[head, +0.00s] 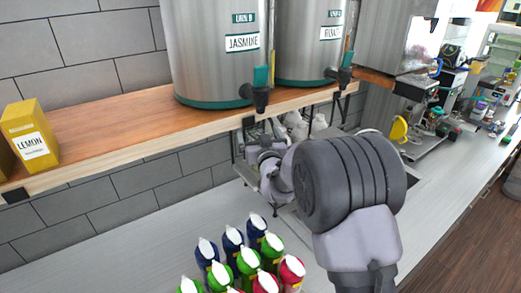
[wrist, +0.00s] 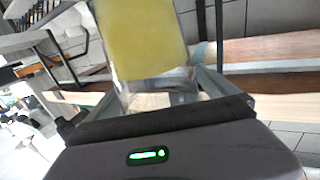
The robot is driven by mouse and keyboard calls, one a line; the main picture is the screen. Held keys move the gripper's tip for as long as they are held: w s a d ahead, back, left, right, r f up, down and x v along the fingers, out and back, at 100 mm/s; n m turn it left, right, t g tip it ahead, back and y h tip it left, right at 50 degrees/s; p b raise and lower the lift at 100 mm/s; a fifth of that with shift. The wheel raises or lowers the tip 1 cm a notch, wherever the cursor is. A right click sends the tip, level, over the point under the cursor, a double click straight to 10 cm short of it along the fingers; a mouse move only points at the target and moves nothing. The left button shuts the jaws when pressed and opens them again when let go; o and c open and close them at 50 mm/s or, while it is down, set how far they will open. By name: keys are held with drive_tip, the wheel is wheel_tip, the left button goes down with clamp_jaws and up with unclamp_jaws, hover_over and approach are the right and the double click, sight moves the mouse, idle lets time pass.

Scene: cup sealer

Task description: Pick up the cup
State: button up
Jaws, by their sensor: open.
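The cup (wrist: 140,38) is clear with a yellow filling and shows large in the wrist view, at the top middle. Its upper part is cut off by the frame edge. My gripper (wrist: 166,88) is open, with the cup in front of and partly between its fingers. I cannot tell whether either finger touches it.
A wooden shelf (head: 110,120) holds a yellow lemon box (head: 28,135) and two steel urns (head: 215,50). Several coloured bottles (head: 247,262) stand on the counter (head: 110,255) below. A metal rack (head: 240,170) lies behind my arm.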

drive_tip(key=shift+s+r, duration=0.1)
drive_tip(key=shift+s, duration=0.1)
drive_tip(key=c, duration=0.5)
drive_tip(key=shift+w, duration=0.1)
clamp_jaws()
